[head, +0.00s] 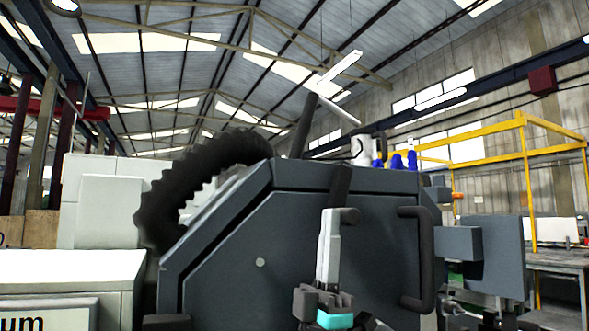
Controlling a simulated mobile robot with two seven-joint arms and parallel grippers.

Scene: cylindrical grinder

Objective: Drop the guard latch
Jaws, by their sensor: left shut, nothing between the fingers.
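The grinder's guard (275,255) is a large dark grey panel with cut-off corners that fills the middle of the head view. A dark bar (341,186), which looks like the guard latch, runs down from the guard's top edge. A short dark knob (351,215) sits at its lower end. My left gripper (329,213) reaches up from the bottom with its pale fingers shut and empty. Its fingertips are right beside the knob, at its left; I cannot tell whether they touch. The fingers hide part of the bar's lower end. My right gripper is not in view.
A black bar handle (427,260) stands out from the guard right of my left gripper. A grey box (485,255) on an arm juts out further right. A ribbed black hose (185,190) curves at the left. A yellow frame (528,180) stands behind at the right.

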